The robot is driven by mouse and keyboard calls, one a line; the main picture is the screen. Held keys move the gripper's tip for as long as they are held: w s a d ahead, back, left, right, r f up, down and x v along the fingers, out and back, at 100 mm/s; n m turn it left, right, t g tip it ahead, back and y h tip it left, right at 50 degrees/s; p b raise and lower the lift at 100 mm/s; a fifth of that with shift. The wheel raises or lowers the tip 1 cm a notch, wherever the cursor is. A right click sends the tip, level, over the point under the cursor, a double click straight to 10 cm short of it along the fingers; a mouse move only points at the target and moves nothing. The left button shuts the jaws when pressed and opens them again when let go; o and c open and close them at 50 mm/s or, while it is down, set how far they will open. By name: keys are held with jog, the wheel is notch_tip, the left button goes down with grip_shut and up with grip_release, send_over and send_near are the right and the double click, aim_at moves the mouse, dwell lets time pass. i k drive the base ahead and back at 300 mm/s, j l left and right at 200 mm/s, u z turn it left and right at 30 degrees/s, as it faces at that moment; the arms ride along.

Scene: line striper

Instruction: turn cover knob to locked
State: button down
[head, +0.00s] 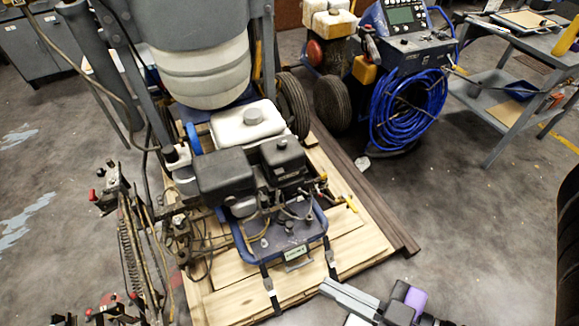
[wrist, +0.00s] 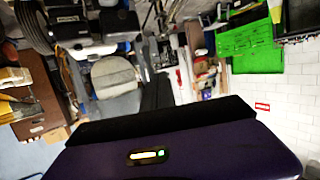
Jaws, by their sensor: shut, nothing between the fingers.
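The line striper (head: 225,172) stands on a wooden pallet in the head view, with black engine housings and a white tank (head: 245,125). A small round knob-like piece (head: 282,143) sits on top of the right black housing (head: 283,160). I take it as the cover knob, but its marking and turn position are too small to read. My gripper (head: 327,288) is low in the head view, right of and nearer than the engine, apart from it. It is shut and empty. In the wrist view, my purple wrist casing fills the bottom, and the knob cannot be made out.
The wooden pallet (head: 345,240) has bare planks around the striper. Behind stands a machine with a coiled blue hose (head: 408,110). A grey cart (head: 500,105) is at right, and a dark tyre (head: 569,240) at the right edge. Open concrete floor lies between them.

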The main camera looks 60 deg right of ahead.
aim_at(281, 144)
jog(key=i+l+z, duration=0.1)
jog(key=z, duration=0.25)
jog(key=i+l+z, duration=0.1)
jog(key=z, duration=0.25)
jog(key=i+l+z, duration=0.1)
jog(key=z, duration=0.25)
